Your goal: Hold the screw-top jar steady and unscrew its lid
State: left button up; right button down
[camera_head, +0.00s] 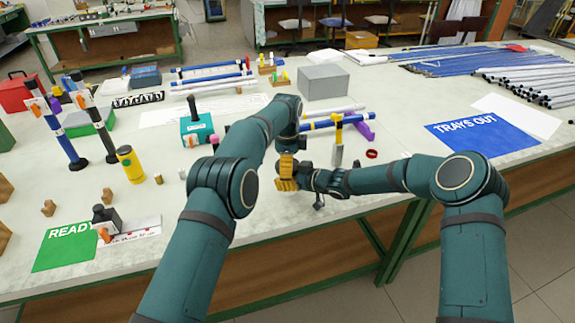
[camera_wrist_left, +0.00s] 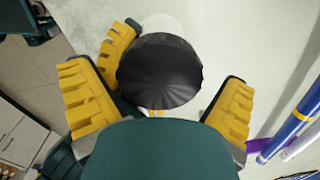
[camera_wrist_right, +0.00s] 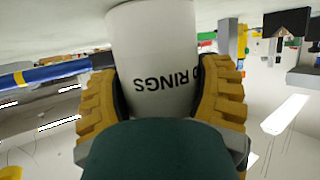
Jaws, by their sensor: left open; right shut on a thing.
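The jar (camera_wrist_right: 150,40) has a white body with dark lettering that reads "O RINGS", upside down in the right wrist view. Its lid (camera_wrist_left: 160,72) is black, round and ribbed, seen from above in the left wrist view. My right gripper (camera_wrist_right: 158,85) is shut on the jar body, with a yellow finger on each side; its fingers also show in the head view (camera_head: 287,176). My left gripper (camera_wrist_left: 155,95) is open over the lid, with its fingers to either side and a gap on the left. The jar is hidden behind my grippers in the head view.
A grey box (camera_head: 323,82) stands behind, and a teal box (camera_head: 196,131) to the left. The blue "TRAYS OUT" mat (camera_head: 480,138) is clear. The table's front edge is close.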

pick_arm(q)
jog(key=shift+r, duration=2.25)
jog(key=m, duration=0.1)
jog(key=r+m, duration=0.1)
jog(key=m, duration=0.2)
jog(key=shift+w+d+r, duration=0.1)
jog(key=shift+r, duration=0.15)
jog(key=m, duration=0.1)
jog(key=r+m, duration=0.1)
jog(key=m, duration=0.1)
jog(key=r+m, duration=0.1)
jog(key=m, duration=0.1)
jog(key=shift+f, duration=4)
jog(key=c, duration=1.2)
jog(key=n, duration=1)
